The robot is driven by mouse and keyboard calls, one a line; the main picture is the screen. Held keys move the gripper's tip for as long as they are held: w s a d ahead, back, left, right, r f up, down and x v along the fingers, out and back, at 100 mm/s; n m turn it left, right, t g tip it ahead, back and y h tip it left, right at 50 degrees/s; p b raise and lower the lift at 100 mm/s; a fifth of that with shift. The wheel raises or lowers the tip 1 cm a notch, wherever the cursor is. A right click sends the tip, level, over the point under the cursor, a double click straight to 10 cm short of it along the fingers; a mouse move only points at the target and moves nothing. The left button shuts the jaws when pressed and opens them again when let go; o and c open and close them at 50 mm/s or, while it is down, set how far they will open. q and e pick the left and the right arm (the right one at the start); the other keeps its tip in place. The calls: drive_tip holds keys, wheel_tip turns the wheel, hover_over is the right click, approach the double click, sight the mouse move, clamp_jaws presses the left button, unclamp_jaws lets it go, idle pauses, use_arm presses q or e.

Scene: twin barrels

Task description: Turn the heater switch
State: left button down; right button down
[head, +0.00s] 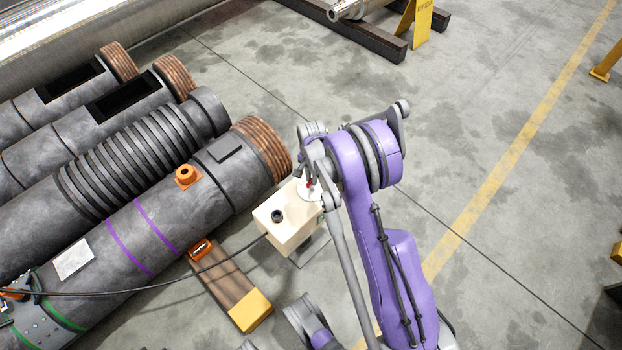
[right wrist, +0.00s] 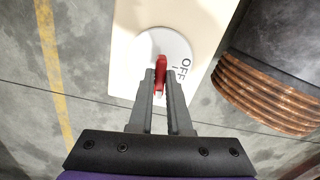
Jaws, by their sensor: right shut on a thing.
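The heater switch is a red lever (right wrist: 161,72) on a round white dial (right wrist: 178,47) marked "OFF", seen in the right wrist view. It is mounted on a cream box (head: 289,233). In the head view only a bit of red (head: 309,183) shows beside the gripper. My right gripper (right wrist: 160,85) is shut on the red lever, with one finger on each side of it. The lever points nearly along the fingers; the rest of the dial's lettering is hidden or cut off. My left gripper is not clearly visible.
Large grey barrels (head: 120,215) with copper threaded ends (head: 262,148) lie left of the box. A black cable (head: 130,292) runs from the box across the barrel. A wooden beam with a yellow end (head: 250,310) lies below. The floor to the right is clear.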

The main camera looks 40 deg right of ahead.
drive_tip(key=shift+m+b, duration=0.35)
drive_tip(key=shift+m, duration=0.65)
drive_tip(key=c, duration=0.9)
unclamp_jaws()
drive_tip(key=shift+o, duration=0.2)
wheel_tip(320, 180, up, 11)
drive_tip(key=p, duration=0.2)
drive_tip(key=shift+p, duration=0.35)
drive_tip(key=shift+f, duration=0.1)
